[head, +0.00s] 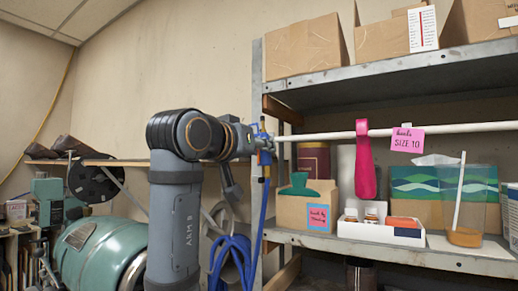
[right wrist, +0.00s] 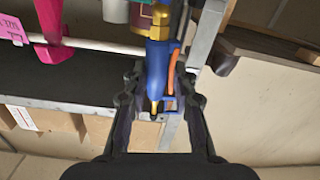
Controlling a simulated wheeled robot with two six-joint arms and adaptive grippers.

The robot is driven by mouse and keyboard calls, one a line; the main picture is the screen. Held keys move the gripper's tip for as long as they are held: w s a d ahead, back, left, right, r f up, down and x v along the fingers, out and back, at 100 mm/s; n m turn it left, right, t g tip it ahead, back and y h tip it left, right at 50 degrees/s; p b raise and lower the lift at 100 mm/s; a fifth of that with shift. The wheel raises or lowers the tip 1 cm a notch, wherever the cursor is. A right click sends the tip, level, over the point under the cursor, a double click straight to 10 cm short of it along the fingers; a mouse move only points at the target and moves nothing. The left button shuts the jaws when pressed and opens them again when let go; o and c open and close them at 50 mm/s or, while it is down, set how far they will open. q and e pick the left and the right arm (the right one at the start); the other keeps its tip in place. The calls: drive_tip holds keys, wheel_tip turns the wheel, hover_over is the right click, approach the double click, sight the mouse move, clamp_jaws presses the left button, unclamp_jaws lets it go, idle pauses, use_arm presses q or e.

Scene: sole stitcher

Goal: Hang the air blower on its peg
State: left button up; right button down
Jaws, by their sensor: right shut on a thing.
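The air blower (right wrist: 157,62) has a blue body, a brass fitting at one end and an orange lever. My right gripper (right wrist: 158,92) is shut on it, its dark fingers on either side. In the head view the right gripper (head: 258,143) is beside the shelf's left post, and only small blue parts of the blower (head: 266,157) show there. A blue hose (head: 262,215) hangs down from it into a loose coil. I cannot make out a separate peg for the blower. My left gripper is not in view.
A white rod (head: 310,136) runs along the shelf front, its left end close to the blower. A pink shoehorn (head: 365,170) and pink tag (head: 407,140) hang on it. The grey post (head: 257,100) is beside the gripper. Boxes (head: 303,48) fill the upper shelf.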

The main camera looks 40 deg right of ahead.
drive_tip(key=shift+d, duration=0.1)
idle(0.3)
drive_tip(key=shift+w+d+f+m+p, duration=0.15)
drive_tip(key=shift+w+d+m+p, duration=0.15)
drive_tip(key=shift+w+d+m, duration=0.35)
drive_tip(key=shift+s, duration=0.1)
drive_tip(key=shift+x, duration=1.1)
idle(0.7)
drive_tip(key=shift+d+f, duration=0.1)
drive_tip(key=shift+d, duration=0.4)
drive_tip(key=shift+f, duration=0.4)
idle(0.6)
drive_tip(key=c, duration=1)
unclamp_jaws()
drive_tip(key=shift+o, duration=0.2)
